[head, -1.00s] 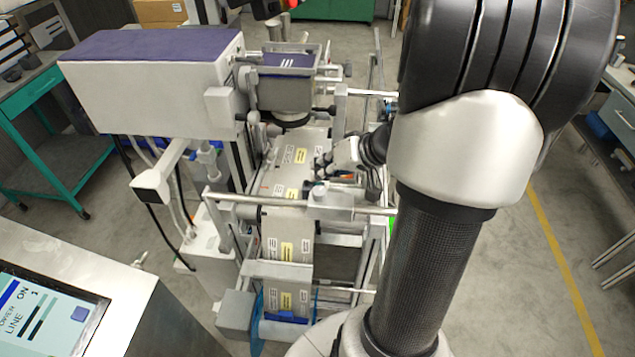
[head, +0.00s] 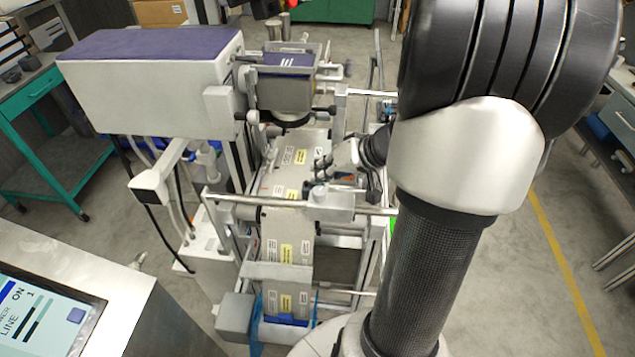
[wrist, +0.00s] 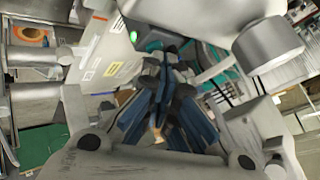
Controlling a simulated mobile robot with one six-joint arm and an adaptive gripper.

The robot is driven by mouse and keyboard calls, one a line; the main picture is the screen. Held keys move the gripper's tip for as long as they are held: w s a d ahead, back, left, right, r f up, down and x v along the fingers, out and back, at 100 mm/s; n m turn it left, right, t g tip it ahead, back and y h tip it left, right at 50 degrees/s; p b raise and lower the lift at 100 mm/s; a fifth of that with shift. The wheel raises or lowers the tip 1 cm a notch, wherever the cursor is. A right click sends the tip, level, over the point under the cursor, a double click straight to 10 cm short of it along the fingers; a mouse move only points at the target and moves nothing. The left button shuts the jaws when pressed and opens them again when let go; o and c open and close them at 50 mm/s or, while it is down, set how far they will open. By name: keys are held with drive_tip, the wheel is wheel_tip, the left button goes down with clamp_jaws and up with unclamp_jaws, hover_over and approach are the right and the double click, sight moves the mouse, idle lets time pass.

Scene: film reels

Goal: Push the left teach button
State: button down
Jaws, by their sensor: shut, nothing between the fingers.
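My gripper (head: 322,172) reaches in from the right over the labelled web (head: 288,225) of the machine. Its fingers are shut and hold nothing; they also show in the wrist view (wrist: 160,68). Just beyond the fingertips in the wrist view is a teal-and-grey device (wrist: 150,43) with a lit green spot (wrist: 134,38). I cannot make out separate left and right teach buttons. The fingers hide part of the device, and I cannot tell whether they touch it. In the head view the gripper covers this area.
A metal crossbar (head: 270,203) runs across the web in front of my gripper. A camera-like unit (head: 285,88) hangs above the web behind it. A purple-topped box (head: 150,82) stands left. A touchscreen (head: 40,318) is at the lower left.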

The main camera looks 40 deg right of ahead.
drive_tip(key=shift+r, duration=0.85)
wheel_tip(320, 180, up, 5)
drive_tip(key=p, duration=0.3)
drive_tip(key=shift+a, duration=0.1)
idle(0.7)
